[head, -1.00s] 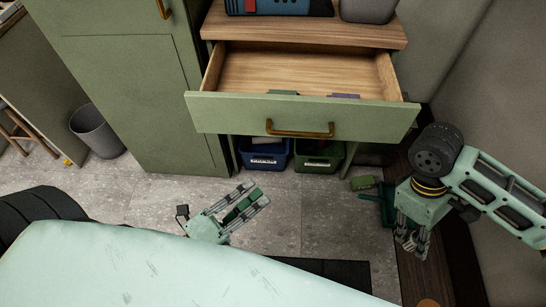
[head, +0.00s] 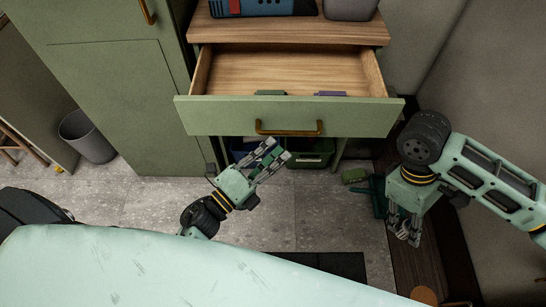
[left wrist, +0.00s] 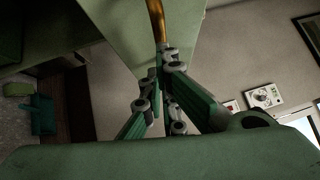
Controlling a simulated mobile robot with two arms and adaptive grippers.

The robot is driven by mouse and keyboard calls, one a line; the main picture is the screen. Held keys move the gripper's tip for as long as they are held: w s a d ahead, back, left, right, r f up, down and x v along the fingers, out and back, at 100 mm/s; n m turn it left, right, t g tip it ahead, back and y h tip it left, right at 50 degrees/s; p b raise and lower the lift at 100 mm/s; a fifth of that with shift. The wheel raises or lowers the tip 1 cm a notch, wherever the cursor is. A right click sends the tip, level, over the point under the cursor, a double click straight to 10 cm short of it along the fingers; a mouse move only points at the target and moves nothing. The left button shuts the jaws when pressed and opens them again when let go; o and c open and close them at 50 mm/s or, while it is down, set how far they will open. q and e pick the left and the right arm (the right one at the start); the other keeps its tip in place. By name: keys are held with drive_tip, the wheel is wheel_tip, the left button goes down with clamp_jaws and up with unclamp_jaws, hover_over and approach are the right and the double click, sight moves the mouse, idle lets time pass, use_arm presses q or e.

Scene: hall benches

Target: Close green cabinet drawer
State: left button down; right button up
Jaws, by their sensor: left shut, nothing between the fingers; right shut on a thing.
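The green cabinet drawer (head: 350,117) is pulled well out in the head view. Its wooden inside is open to view, with a green item (head: 270,93) and a purple item (head: 331,94) lying behind the front panel. The brass handle (head: 289,132) is on the drawer front and also shows in the left wrist view (left wrist: 156,22). My left gripper (head: 278,152) is shut and empty, just in front of and below the handle; contact is unclear. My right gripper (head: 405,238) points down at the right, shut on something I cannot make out.
Blue and green bins (head: 312,153) stand under the drawer. A tall green cabinet (head: 115,90) is at the left, with a grey waste bin (head: 88,137) beside it. A wooden top (head: 290,31) above the drawer holds boxes.

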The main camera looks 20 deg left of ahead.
sight(268, 92)
use_arm(q)
drive_tip(key=shift+w, duration=0.1)
